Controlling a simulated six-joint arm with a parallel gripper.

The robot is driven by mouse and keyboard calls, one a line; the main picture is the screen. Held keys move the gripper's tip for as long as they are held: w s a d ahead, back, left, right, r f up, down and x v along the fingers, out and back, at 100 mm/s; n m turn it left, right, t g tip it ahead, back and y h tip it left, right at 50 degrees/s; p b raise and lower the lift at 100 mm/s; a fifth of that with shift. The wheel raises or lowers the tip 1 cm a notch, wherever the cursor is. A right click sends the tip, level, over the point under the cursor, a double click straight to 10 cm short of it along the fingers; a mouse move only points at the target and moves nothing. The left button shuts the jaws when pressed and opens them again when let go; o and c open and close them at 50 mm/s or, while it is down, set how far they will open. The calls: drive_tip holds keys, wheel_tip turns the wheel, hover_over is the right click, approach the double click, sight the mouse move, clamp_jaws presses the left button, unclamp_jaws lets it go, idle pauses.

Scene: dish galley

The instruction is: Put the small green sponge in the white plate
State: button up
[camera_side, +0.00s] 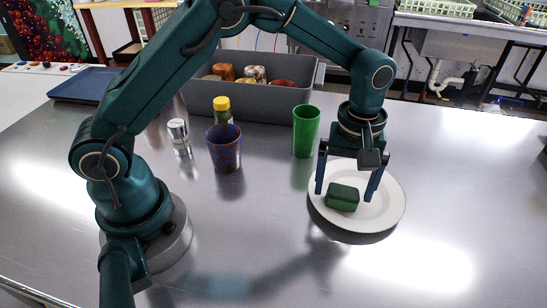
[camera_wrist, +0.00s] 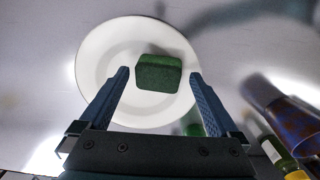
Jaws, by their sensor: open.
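The small green sponge (camera_side: 342,197) rests in the white plate (camera_side: 388,212), left of its middle in the side view. In the wrist view the sponge (camera_wrist: 158,73) lies inside the rim of the plate (camera_wrist: 100,62). My gripper (camera_side: 345,190) is above the plate with its fingers pointing down. Its fingers are open, one on each side of the sponge in the side view. In the wrist view a gap shows between the sponge and each fingertip, and the gripper (camera_wrist: 160,76) is empty. I cannot tell the exact height of the fingertips above the plate.
A green cup (camera_side: 306,132) stands close behind the plate. A patterned dark cup (camera_side: 225,150), a yellow-capped bottle (camera_side: 222,108) and a silver-topped shaker (camera_side: 179,138) stand farther left. A grey bin (camera_side: 260,102) with several items and a blue tray (camera_side: 85,86) are behind. The table's right side is clear.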

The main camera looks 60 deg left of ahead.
sight(344, 192)
wheel_tip(344, 192, up, 12)
drive_tip(key=s+a+r+m+t, duration=0.3)
drive_tip(key=s+a+r+m, duration=0.15)
drive_tip(key=s+r, duration=0.2)
drive_tip(key=s+a+f+m+t, duration=0.2)
drive_tip(key=s+a+f+m, duration=0.2)
drive_tip(key=s, duration=0.6)
wheel_tip(344, 192, down, 2)
drive_tip(key=shift+t, duration=0.3)
drive_tip(key=shift+o, duration=0.2)
drive_tip(key=shift+s+a+m, duration=0.1)
drive_tip(key=shift+m, duration=0.15)
idle(0.9)
